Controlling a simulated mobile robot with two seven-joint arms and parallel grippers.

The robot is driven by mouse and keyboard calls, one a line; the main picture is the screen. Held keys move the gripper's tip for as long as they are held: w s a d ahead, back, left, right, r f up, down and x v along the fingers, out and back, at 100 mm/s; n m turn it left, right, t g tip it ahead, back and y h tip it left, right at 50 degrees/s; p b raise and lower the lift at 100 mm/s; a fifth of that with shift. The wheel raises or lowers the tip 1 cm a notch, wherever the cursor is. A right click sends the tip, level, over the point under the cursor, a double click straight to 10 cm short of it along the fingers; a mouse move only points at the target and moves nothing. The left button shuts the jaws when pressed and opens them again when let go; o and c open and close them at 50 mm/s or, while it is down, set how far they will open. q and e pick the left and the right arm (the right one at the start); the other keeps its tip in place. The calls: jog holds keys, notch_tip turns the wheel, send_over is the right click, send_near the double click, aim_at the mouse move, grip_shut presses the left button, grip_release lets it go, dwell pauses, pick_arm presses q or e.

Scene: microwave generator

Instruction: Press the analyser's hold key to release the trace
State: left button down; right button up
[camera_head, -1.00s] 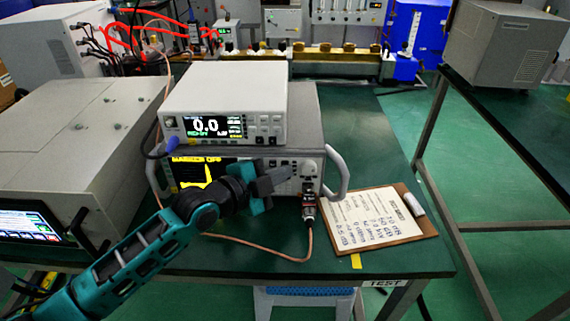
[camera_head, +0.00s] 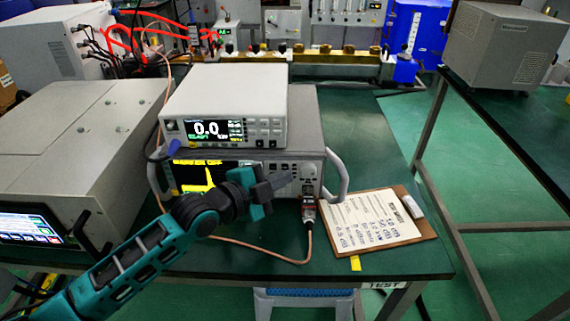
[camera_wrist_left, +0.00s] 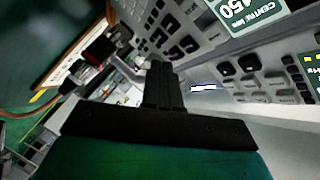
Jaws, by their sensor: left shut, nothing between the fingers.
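The analyser (camera_head: 312,130) is the lower grey instrument on the green bench, with side handles and a screen (camera_head: 200,176) showing a yellow trace with a tall peak. My left gripper (camera_head: 288,177) is shut and empty in front of the right half of its panel, covering some keys. In the left wrist view the closed fingers (camera_wrist_left: 162,85) point at the key panel (camera_wrist_left: 200,45), close to a group of dark keys. I cannot tell whether the tips touch a key. The hold key's label is not readable. My right gripper is not in view.
A white power meter (camera_head: 225,100) reading 0.0 sits on the analyser. A cable (camera_head: 308,210) plugs into the panel's lower right and loops over the bench. A clipboard (camera_head: 375,225) lies to the right. A large grey box (camera_head: 75,150) stands at left.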

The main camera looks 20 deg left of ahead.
pick_arm(q)
jog(key=shift+s+d, duration=0.1)
jog(key=shift+s, duration=0.1)
jog(key=shift+s, duration=0.1)
jog(key=s+p, duration=0.1)
jog(key=s, duration=0.1)
jog(key=s+d+p, duration=0.1)
jog(key=s+p, duration=0.1)
jog(key=shift+s+d, duration=0.2)
jog(key=shift+s, duration=0.1)
dwell(0.9)
